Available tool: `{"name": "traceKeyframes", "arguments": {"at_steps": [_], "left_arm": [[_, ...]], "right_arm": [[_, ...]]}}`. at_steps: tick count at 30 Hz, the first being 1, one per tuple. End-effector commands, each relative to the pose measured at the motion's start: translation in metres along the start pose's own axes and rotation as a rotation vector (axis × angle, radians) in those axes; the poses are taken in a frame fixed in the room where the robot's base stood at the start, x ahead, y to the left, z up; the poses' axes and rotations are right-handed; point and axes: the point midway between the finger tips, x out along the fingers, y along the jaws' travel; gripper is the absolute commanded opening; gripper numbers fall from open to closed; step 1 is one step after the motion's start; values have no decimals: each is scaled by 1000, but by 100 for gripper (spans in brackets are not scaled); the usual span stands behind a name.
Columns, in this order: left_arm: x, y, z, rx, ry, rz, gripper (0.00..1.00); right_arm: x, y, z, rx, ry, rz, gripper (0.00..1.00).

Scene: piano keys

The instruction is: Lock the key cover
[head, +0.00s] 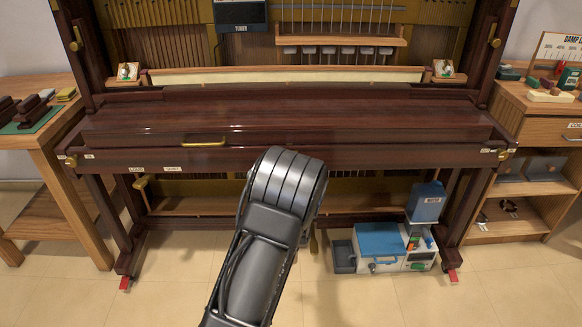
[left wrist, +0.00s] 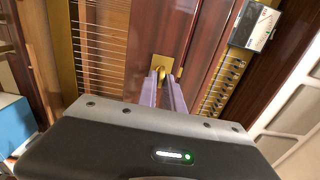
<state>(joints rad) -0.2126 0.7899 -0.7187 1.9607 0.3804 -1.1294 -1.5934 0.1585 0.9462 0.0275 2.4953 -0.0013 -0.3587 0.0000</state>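The reddish-brown key cover (head: 290,112) lies closed across the piano, with a brass handle (head: 204,143) on its front. My left wrist reaches up from the bottom centre in the head view and hides its own gripper there. In the left wrist view, a square brass plate (left wrist: 160,66), apparently the lock, sits straight ahead of my left gripper (left wrist: 161,76). Its two fingers are a narrow gap apart, with their tips at the plate's lower edge. A small piece seems to lie between them; I cannot tell whether they grip it. My right gripper is not in view.
A wooden side table (head: 52,140) stands at the left, and a shelf unit (head: 520,225) at the right. A blue-lidded toolbox (head: 380,243) and a blue container (head: 427,201) are low at the right. Open floor lies in front.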

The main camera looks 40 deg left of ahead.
Motion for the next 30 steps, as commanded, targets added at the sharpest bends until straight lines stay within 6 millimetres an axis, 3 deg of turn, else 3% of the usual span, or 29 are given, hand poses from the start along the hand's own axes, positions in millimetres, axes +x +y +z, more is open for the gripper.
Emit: {"name": "traceKeyframes", "arguments": {"at_steps": [6,17,30], "left_arm": [[0,0,0,-1,0,0,30],[-5,0,0,-2,0,2,31],[-68,0,0,-2,0,2,31]], "right_arm": [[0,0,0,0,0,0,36],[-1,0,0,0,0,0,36],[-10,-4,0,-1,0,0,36]]}}
